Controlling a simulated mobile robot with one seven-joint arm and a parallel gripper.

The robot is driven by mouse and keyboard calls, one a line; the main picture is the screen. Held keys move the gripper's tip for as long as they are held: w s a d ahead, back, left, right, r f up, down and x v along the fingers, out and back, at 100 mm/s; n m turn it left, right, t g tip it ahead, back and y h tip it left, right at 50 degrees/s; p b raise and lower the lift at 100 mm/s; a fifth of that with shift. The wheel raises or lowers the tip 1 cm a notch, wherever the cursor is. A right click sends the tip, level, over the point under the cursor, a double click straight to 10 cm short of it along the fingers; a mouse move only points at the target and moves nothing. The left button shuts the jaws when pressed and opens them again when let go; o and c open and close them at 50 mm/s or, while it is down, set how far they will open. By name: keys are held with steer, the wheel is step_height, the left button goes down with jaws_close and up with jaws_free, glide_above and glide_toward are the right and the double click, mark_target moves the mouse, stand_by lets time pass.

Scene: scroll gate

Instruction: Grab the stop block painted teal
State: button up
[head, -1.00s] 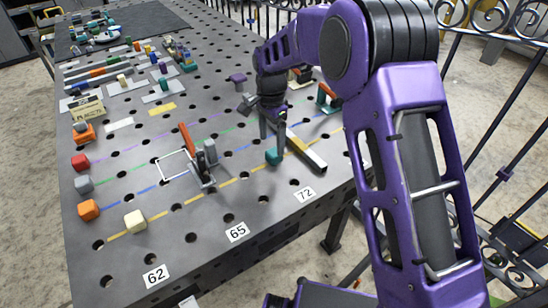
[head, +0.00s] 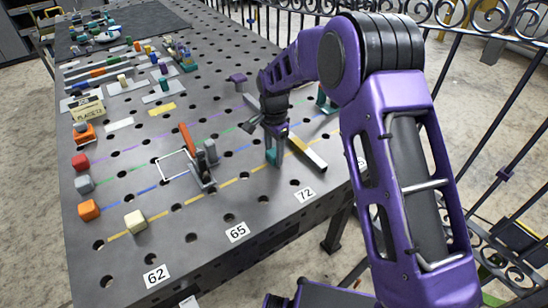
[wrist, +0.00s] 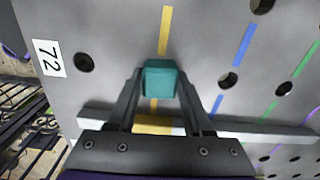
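My gripper (head: 274,150) points down at the block. In the wrist view its fingers (wrist: 160,74) lie against both sides of the block, with no clear gap, so it looks shut on it. The block's lower part is hidden in the wrist view.
A clamp-like fixture with an orange handle (head: 198,160) stands to the left. A cream block (head: 135,221) and an orange block (head: 88,210) are farther left. A railing borders the table's right side.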

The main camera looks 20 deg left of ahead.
jaws_close()
